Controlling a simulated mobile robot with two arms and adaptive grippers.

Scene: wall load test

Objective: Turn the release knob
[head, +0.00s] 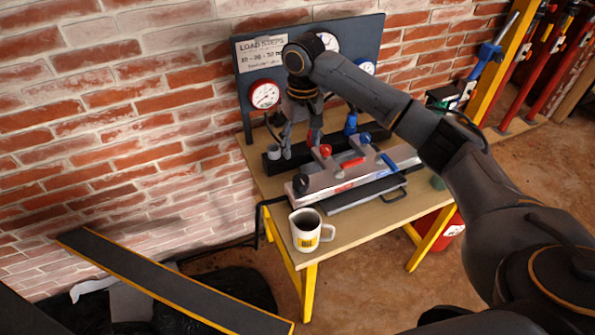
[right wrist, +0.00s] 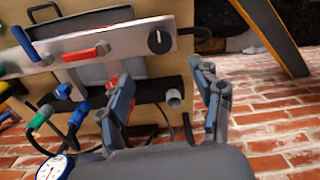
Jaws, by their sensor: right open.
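The release knob (head: 301,182) is a round black knob at the near left end of a grey metal panel (head: 330,178) on the workbench. In the right wrist view, the knob (right wrist: 159,41) carries a white mark pointing roughly up the picture. My right gripper (head: 301,146) is open over the back of the bench, behind the knob. In the right wrist view, its fingers (right wrist: 165,90) are spread with nothing held between them, and the knob shows beyond the fingertips, apart from them. My left gripper is not in view.
A red handle (head: 352,163) and a blue handle (head: 389,161) sit on the panel. A white mug (head: 306,231) stands at the bench's front left corner. A gauge board (head: 243,88) stands behind, against the brick wall. A grey socket (right wrist: 174,98) lies near the fingers.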

